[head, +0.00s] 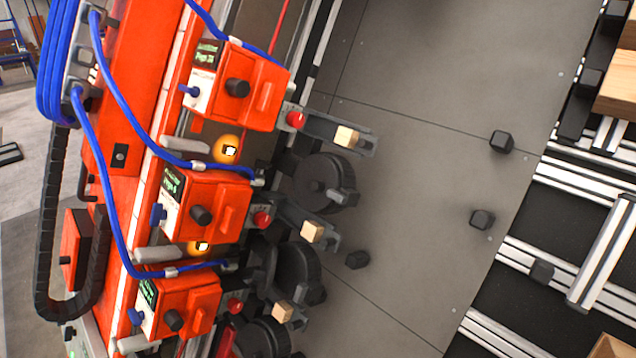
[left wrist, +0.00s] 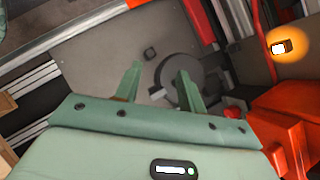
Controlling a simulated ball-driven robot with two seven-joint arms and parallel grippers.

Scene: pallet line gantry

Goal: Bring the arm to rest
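My left gripper (left wrist: 157,84) shows only in the left wrist view. Its two green fingers stand apart with nothing held between them. Beyond the fingertips are a grey panel (left wrist: 150,25), a small dark block (left wrist: 150,53) and a dark round wheel (left wrist: 180,82), partly behind the right finger. I cannot tell the distance to them. Neither gripper shows in the head view, and my right gripper is in no view.
In the head view, red units (head: 235,90) with blue hoses line the left, beside dark wheels (head: 322,183) and brackets with pale blocks (head: 312,232). Dark blocks (head: 501,141) are scattered over the grey panel (head: 430,70). Metal rails (head: 590,182) and a wooden piece (head: 618,83) are at right.

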